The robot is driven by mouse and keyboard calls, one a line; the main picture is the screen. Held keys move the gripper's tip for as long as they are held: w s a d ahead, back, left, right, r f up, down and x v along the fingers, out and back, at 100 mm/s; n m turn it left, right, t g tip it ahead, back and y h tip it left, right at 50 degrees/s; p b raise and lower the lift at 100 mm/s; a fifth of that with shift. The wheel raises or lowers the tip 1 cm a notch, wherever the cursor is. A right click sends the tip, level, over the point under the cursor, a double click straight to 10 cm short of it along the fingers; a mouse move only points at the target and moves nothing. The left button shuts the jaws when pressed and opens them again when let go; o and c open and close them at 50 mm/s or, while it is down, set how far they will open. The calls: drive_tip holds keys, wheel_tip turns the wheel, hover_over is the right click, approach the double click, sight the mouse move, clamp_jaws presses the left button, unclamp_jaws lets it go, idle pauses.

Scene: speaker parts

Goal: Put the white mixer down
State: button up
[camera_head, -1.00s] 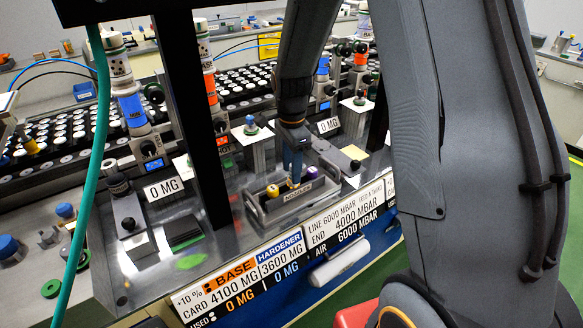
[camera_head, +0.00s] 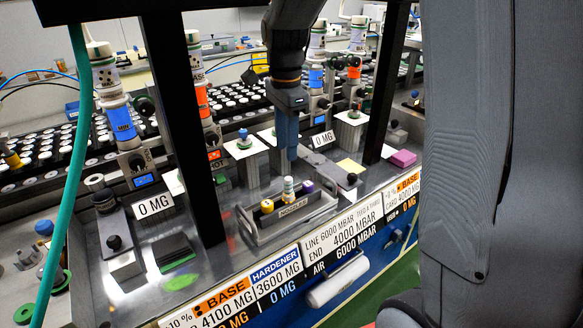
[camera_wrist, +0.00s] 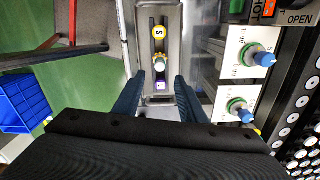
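The white mixer (camera_head: 288,188), with a greenish band, stands upright in the middle of the grey tray labelled NOZZLES (camera_head: 252,226). A yellow-topped mixer (camera_head: 267,206) stands to its left and a purple-topped one (camera_head: 307,187) to its right. My gripper (camera_head: 289,157) is above the tray, pointing down, apart from the white mixer. In the wrist view its two blue fingers (camera_wrist: 157,90) are spread with nothing held between them. The white mixer (camera_wrist: 160,63) shows there beyond the fingertips, between the yellow one marked S and the purple one.
Dark uprights (camera_head: 180,110) of the frame stand left and right of the tray. Dispensers with blue and orange bands (camera_head: 122,125) and white-topped stands (camera_head: 245,146) are behind it. A pink block (camera_head: 403,158) lies to the right. A blue crate (camera_wrist: 22,102) shows in the wrist view.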

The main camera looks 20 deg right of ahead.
drive_tip(key=s+f+n, duration=0.4)
drive_tip(key=s+n, duration=0.4)
drive_tip(key=s+f+n+t, duration=0.1)
drive_tip(key=s+f+n, duration=0.4)
drive_tip(key=s+n, duration=0.3)
drive_tip(key=shift+s+d, duration=0.15)
drive_tip(key=shift+s, duration=0.4)
